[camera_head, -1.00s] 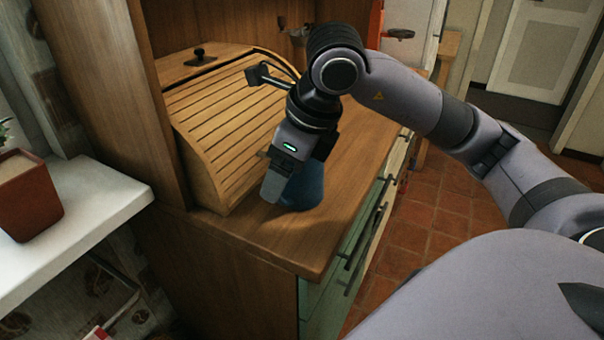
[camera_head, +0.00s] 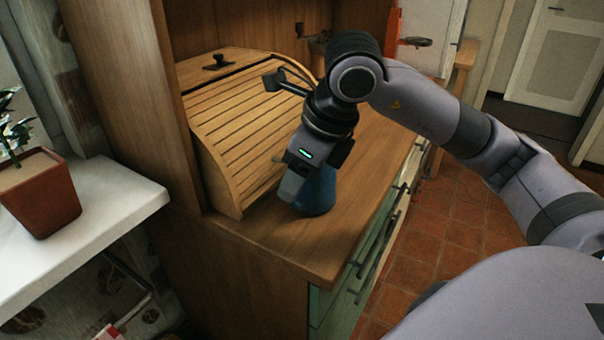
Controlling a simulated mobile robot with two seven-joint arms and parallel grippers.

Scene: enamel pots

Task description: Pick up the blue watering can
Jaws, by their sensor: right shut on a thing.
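The blue watering can (camera_head: 318,192) is on the wooden counter, just right of the bread box. Most of its upper part is hidden behind my right gripper (camera_head: 291,188). My right gripper reaches down over the can from above and is shut on it. The fingertips are in front of the can's left side, and the exact grip point is hidden. I cannot tell whether the can's base touches the counter or is slightly above it. My left gripper is not in view.
A slatted roll-top bread box (camera_head: 240,125) stands close left of the can. The wooden counter (camera_head: 285,240) is bare in front. A potted plant (camera_head: 42,196) stands on a white sill (camera_head: 110,205) at left. Drawers with dark handles line the counter's right side.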

